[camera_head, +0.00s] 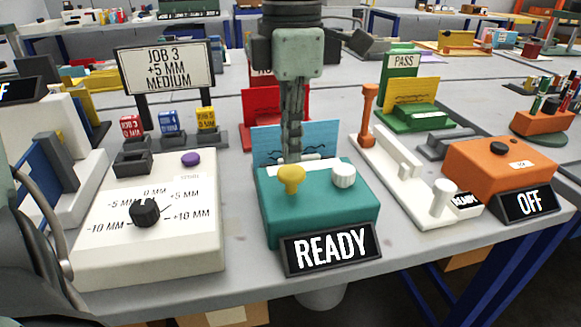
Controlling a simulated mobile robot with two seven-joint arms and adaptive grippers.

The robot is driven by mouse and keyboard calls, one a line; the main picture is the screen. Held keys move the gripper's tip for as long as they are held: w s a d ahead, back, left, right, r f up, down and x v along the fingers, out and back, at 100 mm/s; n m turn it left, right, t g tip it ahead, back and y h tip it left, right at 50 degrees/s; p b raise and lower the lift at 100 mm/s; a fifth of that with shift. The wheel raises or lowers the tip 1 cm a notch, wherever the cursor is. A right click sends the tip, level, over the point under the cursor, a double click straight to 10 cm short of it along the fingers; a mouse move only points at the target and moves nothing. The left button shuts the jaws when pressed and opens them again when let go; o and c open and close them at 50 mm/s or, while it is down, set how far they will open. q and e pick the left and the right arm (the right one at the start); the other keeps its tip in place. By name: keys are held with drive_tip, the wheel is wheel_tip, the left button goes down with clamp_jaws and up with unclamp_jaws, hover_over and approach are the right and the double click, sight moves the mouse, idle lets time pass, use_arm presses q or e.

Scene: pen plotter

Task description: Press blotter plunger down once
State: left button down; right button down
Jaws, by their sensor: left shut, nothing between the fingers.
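A teal box (325,207) stands at the front middle of the table, with a sign reading READY (331,249) on its front. A yellow knob (291,179), which looks like the plunger, stands upright on its top left. A white ribbed knob (344,176) is on its top right. My left gripper (291,156) points down over the back of the teal box, shut and empty. Its tips appear just behind and above the yellow knob. I cannot tell whether they touch anything. My right gripper is not in view.
A white box with a black dial (146,212) stands left. A white device with an orange lever (368,112) and an orange box (505,168) with an OFF sign stand right. A blue panel (318,139) is behind the teal box. Bare table lies between boxes.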

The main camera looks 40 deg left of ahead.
sight(291, 171)
use_arm(q)
drive_tip(key=shift+f+b, duration=1.65)
drive_tip(key=shift+f, duration=0.15)
drive_tip(key=shift+s, duration=0.1)
drive_tip(key=shift+r+p, duration=2.35)
drive_tip(key=shift+r, duration=1.25)
drive_tip(key=shift+f, duration=0.1)
